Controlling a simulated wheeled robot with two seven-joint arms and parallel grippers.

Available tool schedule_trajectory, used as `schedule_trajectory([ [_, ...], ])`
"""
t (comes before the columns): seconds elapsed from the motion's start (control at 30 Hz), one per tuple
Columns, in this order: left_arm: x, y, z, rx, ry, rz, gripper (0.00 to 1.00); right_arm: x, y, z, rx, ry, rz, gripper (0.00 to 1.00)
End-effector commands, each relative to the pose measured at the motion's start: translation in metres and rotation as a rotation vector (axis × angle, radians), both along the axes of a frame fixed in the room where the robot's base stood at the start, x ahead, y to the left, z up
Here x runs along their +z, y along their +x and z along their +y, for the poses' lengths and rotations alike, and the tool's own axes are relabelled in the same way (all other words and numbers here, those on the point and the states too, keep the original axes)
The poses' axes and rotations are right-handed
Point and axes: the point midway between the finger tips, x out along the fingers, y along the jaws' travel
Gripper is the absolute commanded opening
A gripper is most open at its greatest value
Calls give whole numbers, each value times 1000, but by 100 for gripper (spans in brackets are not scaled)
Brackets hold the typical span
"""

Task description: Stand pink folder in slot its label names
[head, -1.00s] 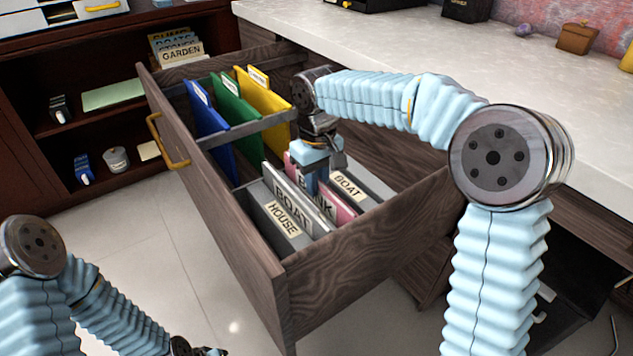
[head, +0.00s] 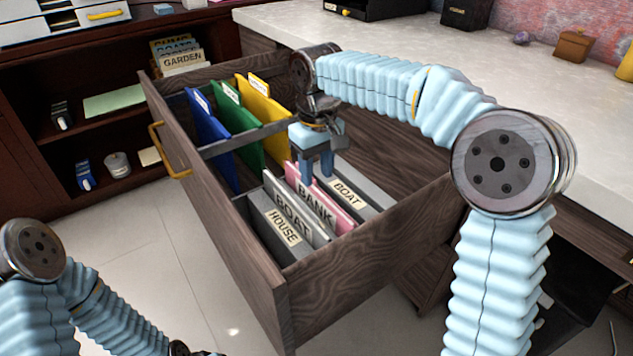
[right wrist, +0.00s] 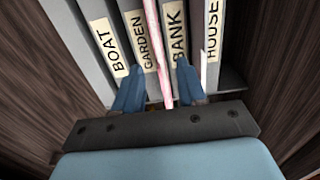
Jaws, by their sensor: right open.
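The pink folder (head: 338,214), labelled BANK, stands upright in the front part of the open drawer (head: 225,225). In the right wrist view the folder (right wrist: 156,50) shows as a thin edge between the GARDEN label (right wrist: 141,40) and the BANK label (right wrist: 174,32); I cannot tell its slot for certain. My right gripper (head: 318,172) is open just above the folder. In the right wrist view its fingers (right wrist: 158,88) are apart, one on each side of the pink edge. My left gripper is out of view below the picture; only its arm shows.
Slot labels HOUSE (head: 284,228) and BOAT (head: 347,194) show. Blue (head: 210,130), green (head: 238,120) and yellow (head: 263,115) folders stand behind the crossbar (head: 245,137). Wooden drawer walls enclose everything.

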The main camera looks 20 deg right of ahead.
Motion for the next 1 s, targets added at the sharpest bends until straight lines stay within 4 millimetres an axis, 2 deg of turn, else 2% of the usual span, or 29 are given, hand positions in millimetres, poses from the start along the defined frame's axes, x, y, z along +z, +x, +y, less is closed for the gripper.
schedule_trajectory([
  [0.03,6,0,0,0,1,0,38,16,1,0,1,1,-4,40],
  [0.1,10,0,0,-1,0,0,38,31,1,0,1,1,-3,40],
  [0.3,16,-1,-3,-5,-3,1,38,58,0,0,0,-1,0,40],
  [0.73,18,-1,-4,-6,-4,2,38,65,0,0,1,-1,1,40],
  [1.0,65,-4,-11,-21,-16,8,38,112,0,0,0,-1,1,40],
])
